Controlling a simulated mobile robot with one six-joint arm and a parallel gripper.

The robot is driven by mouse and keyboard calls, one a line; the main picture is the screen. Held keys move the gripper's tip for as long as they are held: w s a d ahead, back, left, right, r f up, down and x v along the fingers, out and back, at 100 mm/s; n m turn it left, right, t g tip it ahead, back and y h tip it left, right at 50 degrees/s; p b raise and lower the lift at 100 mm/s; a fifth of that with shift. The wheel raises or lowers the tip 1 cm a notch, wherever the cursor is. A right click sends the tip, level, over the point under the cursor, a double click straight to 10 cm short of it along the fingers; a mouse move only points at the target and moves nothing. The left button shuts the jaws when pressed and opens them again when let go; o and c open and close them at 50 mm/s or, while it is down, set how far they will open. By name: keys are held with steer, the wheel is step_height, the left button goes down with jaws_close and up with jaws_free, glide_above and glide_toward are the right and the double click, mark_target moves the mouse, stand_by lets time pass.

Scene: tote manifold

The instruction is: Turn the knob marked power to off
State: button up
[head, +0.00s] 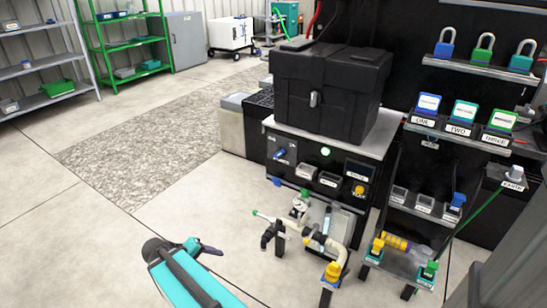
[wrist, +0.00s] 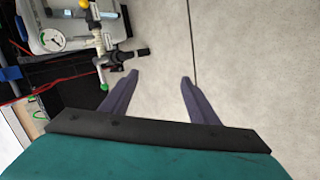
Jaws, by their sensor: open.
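The front panel (head: 325,172) of the dark cabinet carries a blue knob (head: 279,153) at its upper left and a yellow knob (head: 359,190) at its right. The lettering beside both is too small to read, so I cannot tell which is marked power or how it is set. My gripper (head: 207,249) is open and empty, low over the floor in front and left of the cabinet, well apart from the panel. In the wrist view its two fingers (wrist: 160,77) stand apart over bare floor. The knobs cannot be made out in that view.
A black case (head: 325,90) sits on top. Tagged shelves (head: 460,135) stand right. The left floor is clear.

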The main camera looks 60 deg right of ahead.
steer(key=d+r+m+h, duration=0.2)
steer(key=d+r, duration=0.4)
steer(key=r, duration=0.2)
steer(key=d+r+m+h, duration=0.1)
steer(key=d+r+h, duration=0.1)
steer(key=d+r, duration=0.55)
steer(key=m+g+h, duration=0.2)
steer(key=m+h, duration=0.1)
steer(key=m, duration=0.2)
glide_toward(277, 155)
steer(key=v, duration=0.6)
steer(key=shift+d+r, duration=0.1)
steer(key=shift+d, duration=0.05)
steer(key=shift+n, duration=0.3)
steer(key=shift+b+x, duration=1.25)
steer(key=shift+x, duration=5.65)
steer(key=shift+s, duration=0.1)
steer(key=c, duration=1.1)
